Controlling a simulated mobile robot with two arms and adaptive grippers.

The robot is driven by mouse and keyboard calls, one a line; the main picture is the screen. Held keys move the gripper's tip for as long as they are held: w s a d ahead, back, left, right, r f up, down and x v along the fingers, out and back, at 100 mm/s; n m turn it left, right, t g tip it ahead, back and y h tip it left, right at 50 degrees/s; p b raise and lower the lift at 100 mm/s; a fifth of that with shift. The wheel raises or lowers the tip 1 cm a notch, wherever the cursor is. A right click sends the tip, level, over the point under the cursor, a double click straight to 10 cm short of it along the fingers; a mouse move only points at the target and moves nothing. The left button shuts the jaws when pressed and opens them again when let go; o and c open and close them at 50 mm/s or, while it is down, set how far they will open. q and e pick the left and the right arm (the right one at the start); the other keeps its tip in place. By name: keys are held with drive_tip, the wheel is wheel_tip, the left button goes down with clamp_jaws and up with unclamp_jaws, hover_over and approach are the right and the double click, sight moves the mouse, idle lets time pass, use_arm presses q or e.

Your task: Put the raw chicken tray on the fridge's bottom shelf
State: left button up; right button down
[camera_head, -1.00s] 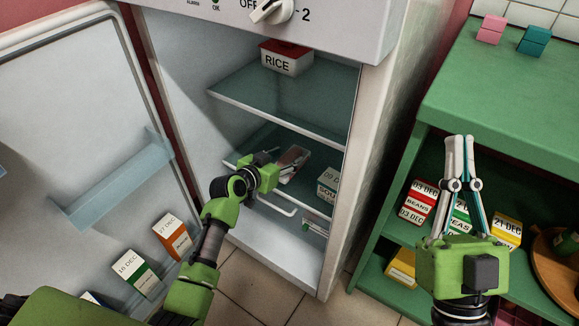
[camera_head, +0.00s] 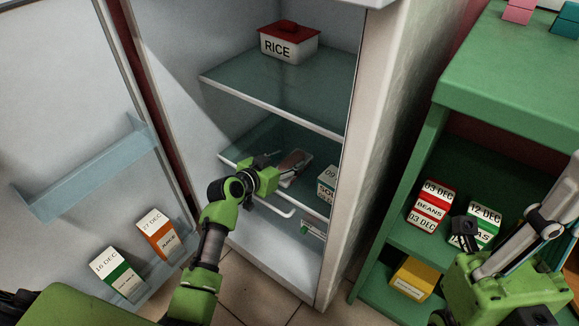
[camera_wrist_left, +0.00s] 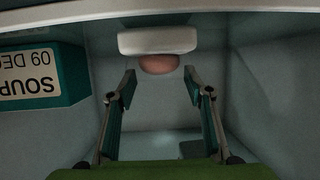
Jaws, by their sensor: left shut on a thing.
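The raw chicken tray (camera_head: 296,164) is a small pale tray with pinkish-brown contents, inside the open fridge at the level of the middle glass shelf. In the left wrist view the tray's pale side (camera_wrist_left: 157,40) and its pink contents (camera_wrist_left: 159,64) show at the fingertips. My left gripper (camera_head: 280,172) reaches into the fridge and is shut on the tray; its fingers show on either side (camera_wrist_left: 158,72). I cannot tell whether the tray touches the shelf. My right gripper (camera_head: 565,195) is at the right edge, partly cut off, in front of the green shelf.
A soup box (camera_head: 328,184) stands right of the tray and also shows in the left wrist view (camera_wrist_left: 40,75). A rice box (camera_head: 289,42) is on the top shelf (camera_head: 270,85). The open door (camera_head: 75,100) holds cartons.

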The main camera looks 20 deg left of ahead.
use_arm(q)
drive_tip(key=shift+f, duration=0.15)
drive_tip(key=o, duration=1.7)
drive_tip(key=shift+f, duration=0.1)
